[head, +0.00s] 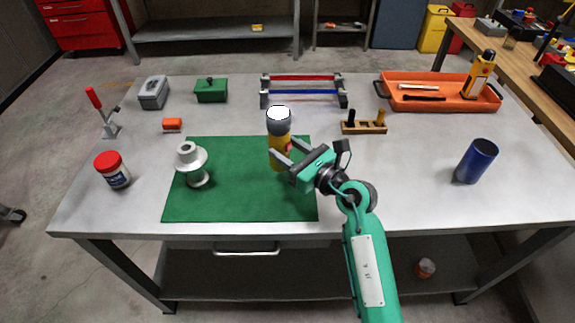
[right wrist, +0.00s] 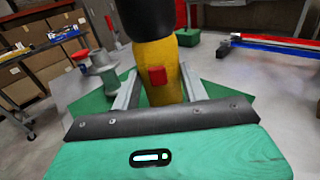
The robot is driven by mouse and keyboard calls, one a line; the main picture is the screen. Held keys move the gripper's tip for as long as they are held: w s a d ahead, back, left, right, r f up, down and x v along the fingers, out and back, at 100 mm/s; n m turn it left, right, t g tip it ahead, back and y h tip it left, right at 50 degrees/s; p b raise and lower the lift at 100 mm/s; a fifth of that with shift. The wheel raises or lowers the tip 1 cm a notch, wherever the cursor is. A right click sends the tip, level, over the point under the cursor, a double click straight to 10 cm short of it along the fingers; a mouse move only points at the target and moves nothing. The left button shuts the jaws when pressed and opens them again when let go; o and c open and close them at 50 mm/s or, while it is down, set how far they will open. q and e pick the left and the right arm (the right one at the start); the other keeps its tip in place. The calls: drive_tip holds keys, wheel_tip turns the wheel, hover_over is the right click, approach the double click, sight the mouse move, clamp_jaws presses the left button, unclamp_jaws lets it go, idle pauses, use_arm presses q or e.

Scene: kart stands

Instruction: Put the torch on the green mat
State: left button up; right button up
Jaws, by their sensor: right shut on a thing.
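The torch (head: 278,155) has a yellow body, a dark head with a white lens at the top and a small red switch. It is upright over the right part of the green mat (head: 235,205). My right gripper (head: 281,157) is shut on the torch body. In the right wrist view the torch (right wrist: 160,70) stands between the two fingers. I cannot tell whether its base touches the mat (right wrist: 110,82). My left gripper is not in view.
A grey-white flanged part (head: 194,165) stands on the mat's left. A red-lidded jar (head: 112,170) is further left. A wooden holder (head: 364,126) and a blue cylinder (head: 476,161) are to the right. An orange tray (head: 440,93) lies at the back right. The mat's front middle is clear.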

wheel_tip(320, 180, down, 4)
drive_tip(key=shift+f+b, duration=0.1)
drive_tip(key=shift+b, duration=0.3)
drive_tip(key=shift+f, duration=0.3)
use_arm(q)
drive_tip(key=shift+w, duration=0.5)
use_arm(e)
drive_tip(key=shift+f, duration=0.2)
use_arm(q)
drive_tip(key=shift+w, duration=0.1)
use_arm(e)
drive_tip(key=o, duration=1.1)
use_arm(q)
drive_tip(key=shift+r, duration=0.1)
use_arm(e)
drive_tip(key=shift+o, duration=0.2)
drive_tip(key=shift+r, duration=0.1)
